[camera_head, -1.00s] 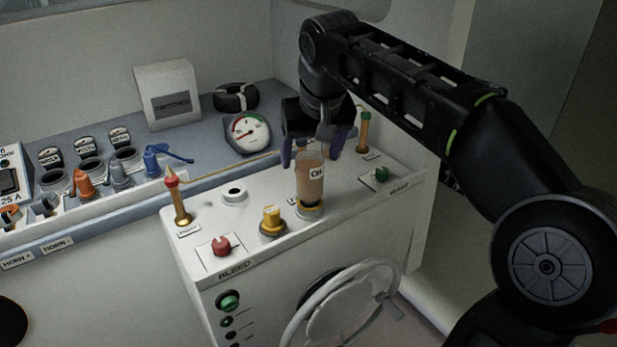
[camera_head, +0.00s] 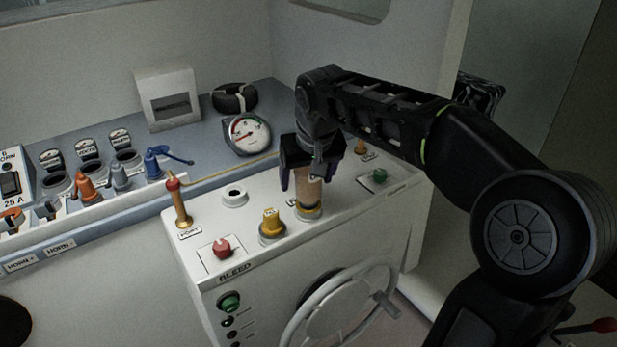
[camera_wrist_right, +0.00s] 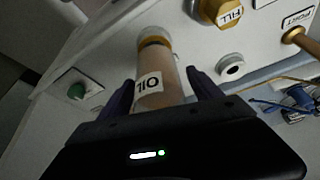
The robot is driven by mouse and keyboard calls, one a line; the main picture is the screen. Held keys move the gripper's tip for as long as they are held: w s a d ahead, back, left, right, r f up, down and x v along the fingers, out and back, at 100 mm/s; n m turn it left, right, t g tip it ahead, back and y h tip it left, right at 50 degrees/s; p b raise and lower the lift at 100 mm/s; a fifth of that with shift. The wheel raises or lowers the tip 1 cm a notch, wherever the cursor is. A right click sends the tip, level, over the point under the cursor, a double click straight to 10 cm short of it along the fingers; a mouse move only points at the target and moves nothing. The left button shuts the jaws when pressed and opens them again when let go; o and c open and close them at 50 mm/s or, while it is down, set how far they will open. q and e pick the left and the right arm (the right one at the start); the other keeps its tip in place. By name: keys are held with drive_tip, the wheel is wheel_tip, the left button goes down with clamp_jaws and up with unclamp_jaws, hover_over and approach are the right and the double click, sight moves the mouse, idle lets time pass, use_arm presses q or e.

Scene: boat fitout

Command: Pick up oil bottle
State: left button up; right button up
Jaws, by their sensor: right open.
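The oil bottle (camera_head: 308,193) is a clear cylinder of brownish oil standing upright in a yellow-ringed seat on the white console (camera_head: 262,228). In the right wrist view the bottle (camera_wrist_right: 160,82) shows its "OIL" label and lies between the two dark fingers. My right gripper (camera_head: 306,182) is open around the bottle from above, one finger on each side. The right gripper's body hides the bottle's top. Whether either finger touches the bottle I cannot tell. My left gripper is not in view.
A yellow fill cap (camera_head: 271,223), a red bleed knob (camera_head: 221,247) and a brass post (camera_head: 180,205) stand near the bottle. A green knob (camera_head: 379,176) is to the right. A steering wheel (camera_head: 340,310) is on the console's front. A gauge (camera_head: 247,134) stands behind.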

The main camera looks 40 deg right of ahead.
idle(0.6)
clamp_jaws()
idle(0.7)
